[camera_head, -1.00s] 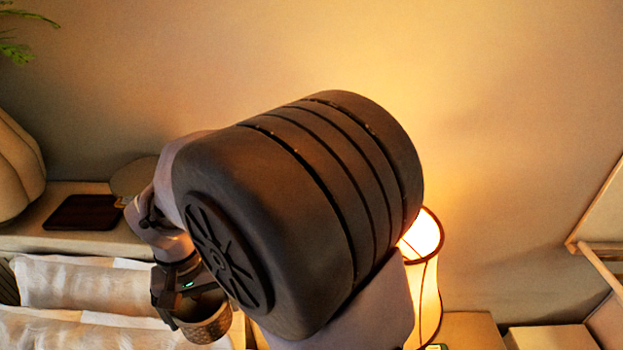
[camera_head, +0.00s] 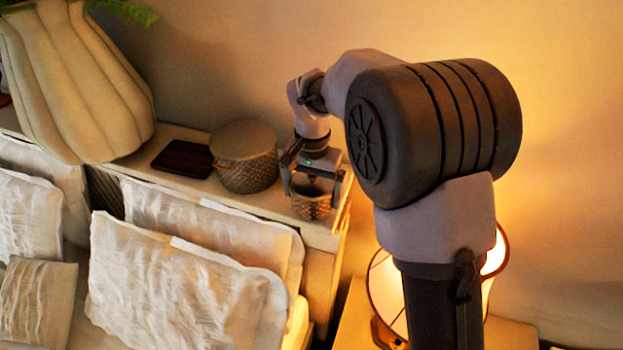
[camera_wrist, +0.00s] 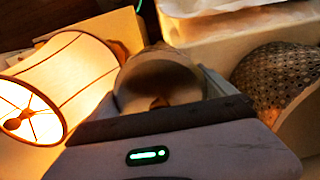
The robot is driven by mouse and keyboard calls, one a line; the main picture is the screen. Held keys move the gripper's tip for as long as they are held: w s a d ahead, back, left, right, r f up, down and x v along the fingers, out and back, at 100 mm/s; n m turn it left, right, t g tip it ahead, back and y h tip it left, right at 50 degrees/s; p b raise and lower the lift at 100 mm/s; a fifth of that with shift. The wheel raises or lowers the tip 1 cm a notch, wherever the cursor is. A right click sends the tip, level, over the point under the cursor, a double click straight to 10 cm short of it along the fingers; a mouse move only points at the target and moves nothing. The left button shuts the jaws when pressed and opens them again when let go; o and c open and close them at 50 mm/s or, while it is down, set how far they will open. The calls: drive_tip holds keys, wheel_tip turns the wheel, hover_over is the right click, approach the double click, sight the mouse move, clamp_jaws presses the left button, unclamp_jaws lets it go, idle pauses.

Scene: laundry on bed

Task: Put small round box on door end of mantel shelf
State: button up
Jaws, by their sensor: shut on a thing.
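The small round box (camera_head: 311,206) is woven and grey-brown, and is held between the fingers of my gripper (camera_head: 313,187). It is at the right end of the mantel shelf (camera_head: 268,203), near the shelf's edge. I cannot tell whether its base touches the shelf top. In the wrist view the small round box (camera_wrist: 157,82) shows as a pale rounded shape beyond my gripper, partly hidden by it. The shelf (camera_wrist: 212,42) also shows there.
A larger lidded woven box (camera_head: 246,170) stands left of the held box, with a dark flat tray (camera_head: 183,157) and a big ribbed vase (camera_head: 80,85) beyond. Pillows (camera_head: 175,275) lie in front. A lit lamp (camera_head: 385,285) stands lower right; it also fills the wrist view's left (camera_wrist: 62,85).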

drive_tip(key=f, duration=0.1)
drive_tip(key=w+f+p, duration=0.1)
drive_tip(key=f, duration=0.1)
drive_tip(key=shift+w, duration=0.1)
drive_tip(key=shift+f, duration=0.35)
drive_tip(key=shift+f, duration=0.1)
